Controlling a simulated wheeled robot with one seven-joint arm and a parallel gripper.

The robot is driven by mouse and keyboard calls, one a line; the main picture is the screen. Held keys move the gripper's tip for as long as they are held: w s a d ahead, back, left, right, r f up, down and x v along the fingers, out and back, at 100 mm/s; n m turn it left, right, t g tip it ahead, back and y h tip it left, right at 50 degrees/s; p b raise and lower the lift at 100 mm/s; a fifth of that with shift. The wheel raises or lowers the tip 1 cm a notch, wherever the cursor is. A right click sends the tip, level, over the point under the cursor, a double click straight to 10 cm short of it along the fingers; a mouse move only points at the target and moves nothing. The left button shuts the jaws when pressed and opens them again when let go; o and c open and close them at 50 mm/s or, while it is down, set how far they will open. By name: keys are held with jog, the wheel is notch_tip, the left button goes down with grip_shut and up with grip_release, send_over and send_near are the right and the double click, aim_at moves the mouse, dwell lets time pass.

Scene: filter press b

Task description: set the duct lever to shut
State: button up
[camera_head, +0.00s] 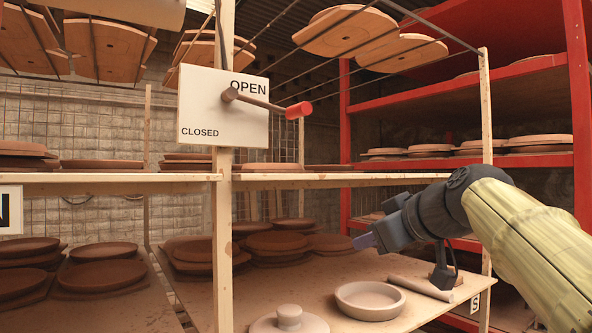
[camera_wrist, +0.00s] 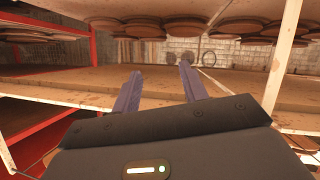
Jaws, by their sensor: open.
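The duct lever (camera_head: 265,102) is a dark rod with a red grip on its end (camera_head: 299,111). It pivots in front of a white sign plate (camera_head: 205,109) fixed to a wooden post. The plate reads OPEN at upper right and CLOSED at lower left. The lever points right and slightly down, below the word OPEN. My gripper (camera_head: 365,241) is below and to the right of the lever, over the lower shelf, apart from it. In the wrist view its two purple fingers (camera_wrist: 160,88) stand apart with nothing between them. The lever is not recognisable in the wrist view.
The wooden post (camera_head: 223,240) and a shelf edge (camera_head: 300,181) stand near the lever. The lower shelf holds a round dish (camera_head: 369,300), a knobbed lid (camera_head: 289,319) and several clay discs. A red rack (camera_head: 460,85) is behind at right. Space right of the plate looks clear.

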jog(key=s+a+r+n+t+y, duration=0.2)
jog(key=s+r+n, duration=0.25)
jog(key=r, duration=0.75)
jog(key=n+y+p, duration=0.1)
jog(key=n+y, duration=0.2)
jog(key=n, duration=0.1)
send_near(296, 111)
jog(key=p+x, duration=0.2)
jog(key=x, duration=0.1)
jog(key=p+x, duration=0.3)
jog(key=x, duration=0.1)
jog(key=d+p+x, duration=0.1)
jog(key=p+x, duration=0.1)
jog(key=x, duration=0.1)
jog(key=shift+w+a+r+p, duration=0.3)
jog(key=shift+w+r, duration=0.05)
jog(key=shift+w, duration=0.3)
jog(key=shift+w+a+f, duration=0.15)
jog(key=shift+w+a, duration=0.15)
jog(key=shift+w, duration=0.15)
jog(key=shift+c, duration=0.2)
jog(key=shift+d, duration=0.1)
grip_shut()
